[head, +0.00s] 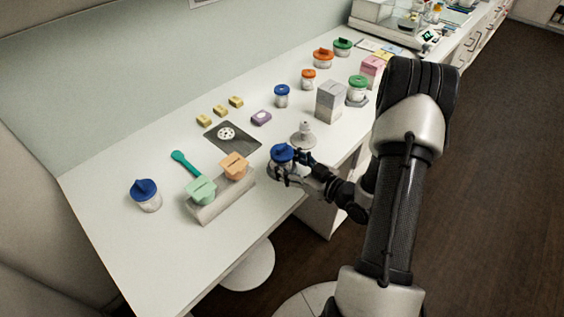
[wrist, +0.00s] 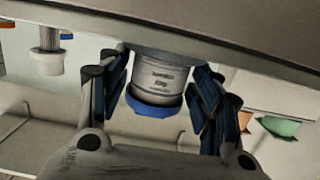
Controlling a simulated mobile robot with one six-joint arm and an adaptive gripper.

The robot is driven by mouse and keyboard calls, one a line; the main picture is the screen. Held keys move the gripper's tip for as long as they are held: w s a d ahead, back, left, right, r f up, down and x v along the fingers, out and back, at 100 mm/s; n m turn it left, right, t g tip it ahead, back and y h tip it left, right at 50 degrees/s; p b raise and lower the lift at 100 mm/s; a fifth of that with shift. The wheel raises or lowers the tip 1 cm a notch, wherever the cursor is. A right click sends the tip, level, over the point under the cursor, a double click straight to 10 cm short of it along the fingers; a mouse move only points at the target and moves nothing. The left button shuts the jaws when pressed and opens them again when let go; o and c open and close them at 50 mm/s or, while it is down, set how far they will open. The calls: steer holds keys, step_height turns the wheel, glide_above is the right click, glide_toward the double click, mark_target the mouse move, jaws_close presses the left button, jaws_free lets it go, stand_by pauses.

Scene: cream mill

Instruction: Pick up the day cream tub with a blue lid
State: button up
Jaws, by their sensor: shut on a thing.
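A white tub with a blue lid (head: 281,153) stands upright near the front edge of the white table (head: 105,250). My gripper (head: 284,169) is shut on it from the front right, with fingers on both sides. In the wrist view the picture is upside down: the tub's pale label (wrist: 158,80) sits between the two dark fingers, with its blue lid (wrist: 153,106) below. The label print is too small to read surely. I cannot tell whether its base touches the table. Two more blue-lidded tubs show, one at the left (head: 146,196) and one farther back (head: 281,96).
A white stemmed piece (head: 303,137) stands close behind the held tub. The table's front left is clear.

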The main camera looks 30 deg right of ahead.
steer(key=c, duration=0.8)
steer(key=shift+r, duration=0.1)
step_height(320, 180, up, 20)
steer(key=p, duration=0.7)
